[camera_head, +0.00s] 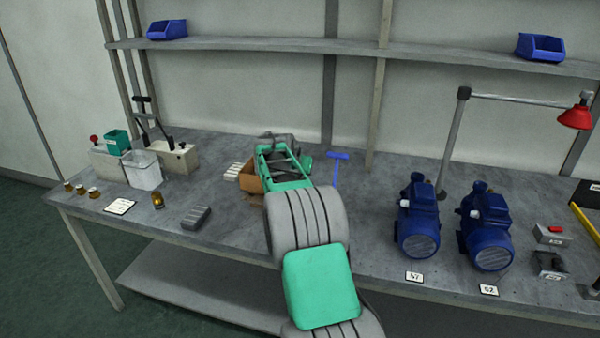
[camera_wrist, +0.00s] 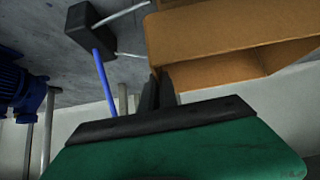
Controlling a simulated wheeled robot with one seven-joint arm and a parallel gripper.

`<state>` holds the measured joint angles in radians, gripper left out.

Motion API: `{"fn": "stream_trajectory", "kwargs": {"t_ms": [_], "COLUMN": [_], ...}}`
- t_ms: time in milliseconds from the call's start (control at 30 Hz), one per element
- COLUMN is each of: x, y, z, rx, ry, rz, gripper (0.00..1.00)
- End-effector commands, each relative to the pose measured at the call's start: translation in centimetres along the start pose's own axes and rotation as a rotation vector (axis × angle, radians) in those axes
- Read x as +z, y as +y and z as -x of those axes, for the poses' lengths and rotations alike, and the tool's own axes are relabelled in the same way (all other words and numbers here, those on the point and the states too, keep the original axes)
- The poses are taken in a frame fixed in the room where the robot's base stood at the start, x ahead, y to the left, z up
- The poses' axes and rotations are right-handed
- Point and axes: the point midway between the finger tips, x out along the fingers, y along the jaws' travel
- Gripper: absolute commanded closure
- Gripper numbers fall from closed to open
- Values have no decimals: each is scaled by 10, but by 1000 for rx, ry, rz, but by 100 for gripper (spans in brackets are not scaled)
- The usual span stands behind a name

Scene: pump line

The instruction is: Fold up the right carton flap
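The brown cardboard carton (camera_head: 250,182) stands on the bench in the head view, mostly hidden behind my arm. In the wrist view the carton (camera_wrist: 225,30) fills the upper right, with a lighter brown panel (camera_wrist: 210,72) at its lower edge; I cannot tell for sure which flap this is. My gripper (camera_wrist: 160,82) shows as two dark fingers close together, with nothing visible between them. Their tips are close to the carton's left lower corner; I cannot tell whether they touch it. In the head view the gripper's fingertips are hidden by my arm.
A blue T-shaped stand (camera_head: 337,165) is just right of the carton. Two blue pumps (camera_head: 417,222) (camera_head: 486,230) stand farther right.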

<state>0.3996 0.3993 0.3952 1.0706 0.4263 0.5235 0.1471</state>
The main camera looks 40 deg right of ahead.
Motion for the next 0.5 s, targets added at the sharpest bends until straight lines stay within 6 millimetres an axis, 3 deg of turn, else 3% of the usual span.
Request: {"fn": "stream_trajectory", "kwargs": {"t_ms": [133, 267, 500], "x": [1, 1, 0], "y": [0, 0, 0], "z": [-1, -1, 1], "rx": [-1, -1, -1], "ry": [-1, -1, 0], "rz": [1, 0, -1], "gripper": [100, 87, 87]}}
